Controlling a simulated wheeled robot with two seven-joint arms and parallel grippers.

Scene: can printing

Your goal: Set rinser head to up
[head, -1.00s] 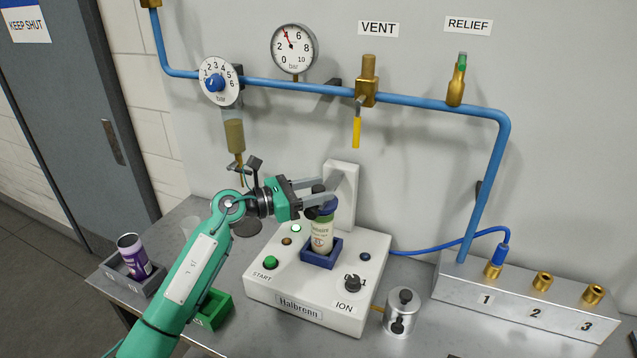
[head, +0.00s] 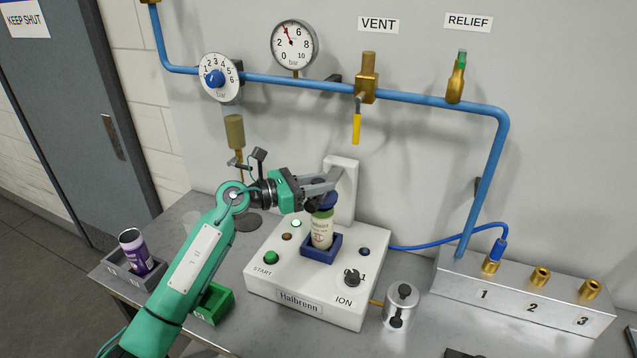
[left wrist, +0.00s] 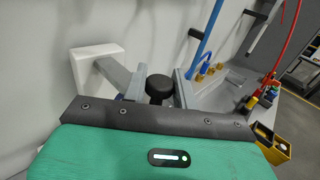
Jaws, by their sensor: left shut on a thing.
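The white rinser machine (head: 262,285) stands on the bench with buttons and a black ION knob (head: 352,278). A pale can (head: 321,232) stands upright in its blue nest (head: 334,256). The dark blue rinser head (head: 327,201) is down over the can's top, in front of the white post (head: 347,172). My left gripper (head: 320,187) is shut on the head's black knob, which shows between the two grey fingers in the left wrist view (left wrist: 160,86). The fingers partly hide the head in the head view. My right gripper is not in view.
A purple can (head: 134,250) sits in a grey tray at the left, near a green holder (head: 214,305). A metal cylinder (head: 400,305) stands right of the machine. Blue pipe, gauge (head: 294,45) and yellow vent lever (head: 356,128) are on the wall behind.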

